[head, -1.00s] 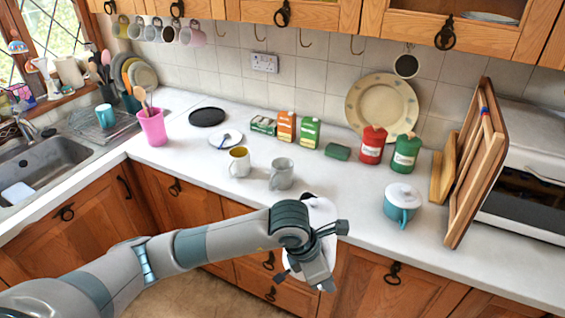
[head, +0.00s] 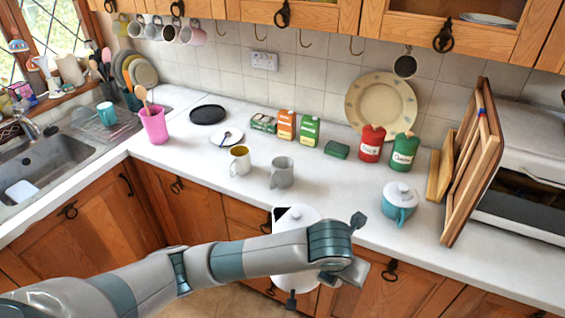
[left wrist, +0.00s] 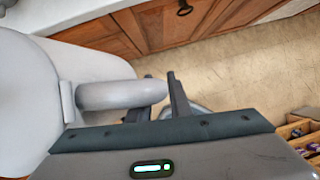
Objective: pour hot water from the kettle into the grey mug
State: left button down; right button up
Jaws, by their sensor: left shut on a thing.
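The white kettle (head: 297,216) is in front of the counter edge in the head view, partly hidden by my left arm; its dark spout area faces left. My left gripper is at the kettle; in the left wrist view its dark fingers (left wrist: 175,95) are shut on the kettle's grey handle (left wrist: 115,95), with the pale kettle body (left wrist: 30,90) to the left. The grey mug (head: 282,173) stands upright on the counter, beyond the kettle and slightly left. I cannot see inside the kettle. My right gripper is not in view.
A white mug with yellow inside (head: 239,161) stands left of the grey mug. A teal lidded pot (head: 399,204) stands to the right near the front edge. Boxes, red (head: 372,146) and green (head: 404,153) canisters line the back.

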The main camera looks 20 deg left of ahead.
aim_at(281, 167)
jog(key=i, duration=1)
